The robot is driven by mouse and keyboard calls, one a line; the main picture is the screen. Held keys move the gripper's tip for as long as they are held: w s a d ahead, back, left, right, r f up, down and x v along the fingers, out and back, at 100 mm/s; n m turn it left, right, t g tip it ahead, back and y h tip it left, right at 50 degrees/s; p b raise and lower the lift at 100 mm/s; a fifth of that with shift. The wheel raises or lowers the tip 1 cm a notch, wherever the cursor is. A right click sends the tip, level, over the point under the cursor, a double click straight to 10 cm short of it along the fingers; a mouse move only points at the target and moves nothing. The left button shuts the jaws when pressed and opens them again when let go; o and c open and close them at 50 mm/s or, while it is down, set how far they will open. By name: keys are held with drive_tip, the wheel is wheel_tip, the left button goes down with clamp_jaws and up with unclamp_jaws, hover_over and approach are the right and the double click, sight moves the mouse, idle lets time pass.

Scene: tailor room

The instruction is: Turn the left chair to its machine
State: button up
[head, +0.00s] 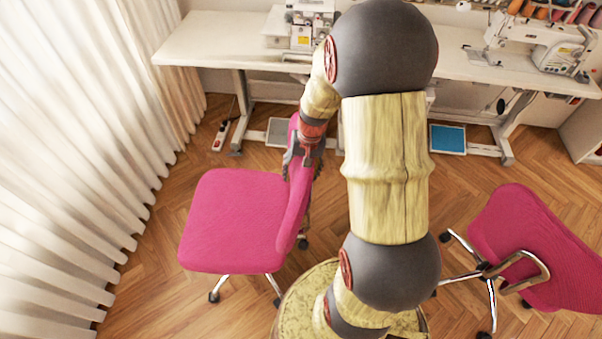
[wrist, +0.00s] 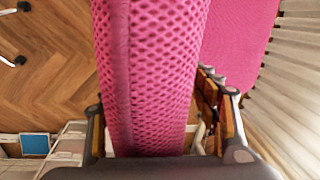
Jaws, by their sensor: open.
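The left chair (head: 235,215) is pink; its seat points left toward the curtain and its upright backrest (head: 297,200) is on the right side of the seat. Its sewing machine (head: 308,30) stands on the table behind it, partly hidden by my arm. My gripper (head: 303,155) is at the backrest's edge. In the wrist view the backrest (wrist: 155,70) runs between the two fingers of my open gripper (wrist: 165,125), and the seat (wrist: 238,40) shows to the right. I cannot tell whether either finger touches the backrest.
A second pink chair (head: 530,245) stands at the right, with a second machine (head: 545,45) on the right table. White curtains (head: 70,150) hang close on the left. A power strip (head: 222,134) lies by the left table leg.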

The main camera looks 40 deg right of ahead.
drive_tip(key=c, duration=0.4)
drive_tip(key=c, duration=1.1)
clamp_jaws()
